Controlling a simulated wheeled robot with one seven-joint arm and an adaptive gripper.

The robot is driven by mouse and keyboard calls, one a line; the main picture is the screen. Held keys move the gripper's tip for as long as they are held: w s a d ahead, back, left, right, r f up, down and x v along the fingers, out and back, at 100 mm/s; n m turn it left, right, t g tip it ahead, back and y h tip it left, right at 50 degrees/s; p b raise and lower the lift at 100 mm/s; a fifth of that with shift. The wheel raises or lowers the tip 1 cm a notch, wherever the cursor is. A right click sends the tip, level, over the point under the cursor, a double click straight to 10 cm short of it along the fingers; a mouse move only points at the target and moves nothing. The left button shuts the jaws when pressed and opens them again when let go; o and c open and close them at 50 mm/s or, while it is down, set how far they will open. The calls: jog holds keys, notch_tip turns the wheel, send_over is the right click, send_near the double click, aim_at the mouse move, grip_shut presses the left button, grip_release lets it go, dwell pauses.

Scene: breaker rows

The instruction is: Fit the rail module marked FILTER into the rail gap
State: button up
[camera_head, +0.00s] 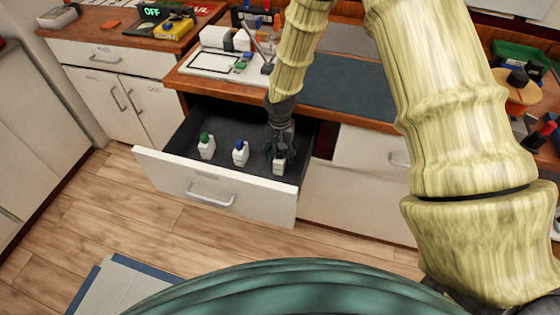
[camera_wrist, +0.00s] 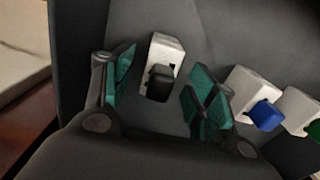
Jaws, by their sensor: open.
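Three white rail modules stand in the open drawer (camera_head: 180,133): one with a green top (camera_head: 207,152), one with a blue top (camera_head: 240,158) and one with a black top (camera_head: 279,167). No marking on them can be read, so I cannot tell which is FILTER. My gripper (camera_head: 280,150) is down in the drawer at the black-topped module. In the wrist view its teal fingers are open, one on either side of the black-topped module (camera_wrist: 166,52), with space on both sides. The blue-topped module (camera_wrist: 254,98) is outside the right finger. I cannot make out the rail gap.
White blocks (camera_head: 215,37) and a white board (camera_head: 213,64) are on the wooden worktop above the drawer, beside a dark mat (camera_head: 345,92). A yellow device (camera_head: 174,27) and an OFF display (camera_head: 151,12) are at the left. The drawer walls surround my gripper.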

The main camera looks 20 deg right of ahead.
jog(key=c, duration=1.2)
jog(key=shift+o, duration=0.2)
jog(key=shift+r, duration=0.1)
